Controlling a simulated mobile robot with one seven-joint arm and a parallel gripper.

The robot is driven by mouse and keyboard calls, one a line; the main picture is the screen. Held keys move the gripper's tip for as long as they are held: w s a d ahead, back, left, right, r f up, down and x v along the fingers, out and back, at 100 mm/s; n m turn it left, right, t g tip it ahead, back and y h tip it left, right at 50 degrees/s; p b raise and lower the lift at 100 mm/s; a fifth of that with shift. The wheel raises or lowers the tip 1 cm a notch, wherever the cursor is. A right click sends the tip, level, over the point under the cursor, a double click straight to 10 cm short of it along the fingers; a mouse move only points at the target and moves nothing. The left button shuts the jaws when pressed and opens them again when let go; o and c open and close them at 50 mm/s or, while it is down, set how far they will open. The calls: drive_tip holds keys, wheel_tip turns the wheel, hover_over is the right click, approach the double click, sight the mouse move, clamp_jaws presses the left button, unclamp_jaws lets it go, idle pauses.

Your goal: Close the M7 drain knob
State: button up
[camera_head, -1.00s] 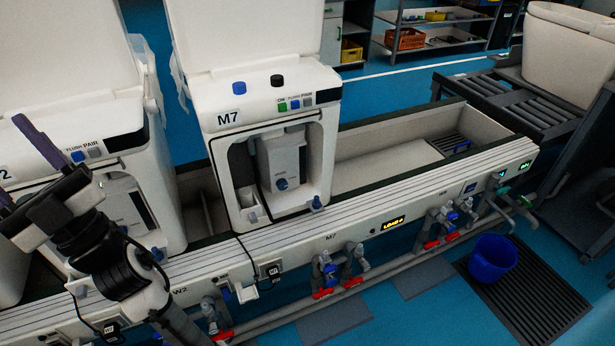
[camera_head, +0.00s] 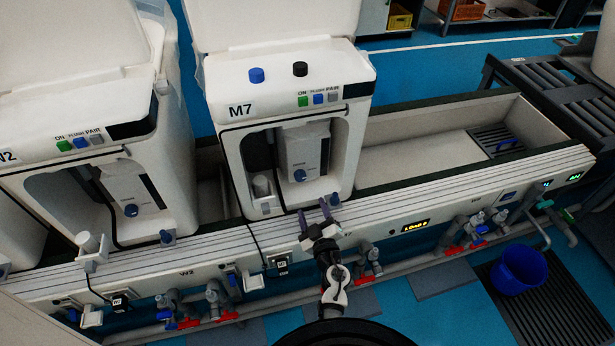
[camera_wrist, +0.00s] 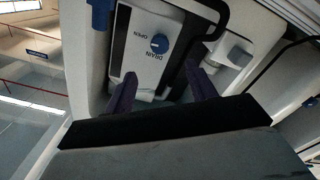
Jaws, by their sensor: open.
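The M7 unit (camera_head: 240,110) is a white box with an open front bay, left of the picture's middle in the head view. Its drain knob (camera_head: 299,175) is a small round blue knob low on a grey-white box inside the bay. The wrist view shows the knob (camera_wrist: 159,44) beside the words DRAIN and OPEN; its exact setting is too small to read. My gripper (camera_head: 314,213) is in front of the bay's lower edge, below the knob. In the wrist view my gripper (camera_wrist: 160,88) has its two purple fingers apart, with nothing between them and the knob ahead, untouched.
The bay's side walls frame the knob. A white cylinder (camera_head: 261,186) stands left of it inside. A similar unit, W2 (camera_head: 80,120), is to the left. A long open trough (camera_head: 420,160) lies right of M7. Pipes with red-handled valves run below the bench front.

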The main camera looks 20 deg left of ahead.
sight(301, 179)
drive_tip(key=b+x, duration=0.1)
drive_tip(key=x, duration=1.1)
drive_tip(key=shift+w+a, duration=0.15)
drive_tip(key=shift+c, duration=0.2)
drive_tip(key=c, duration=1)
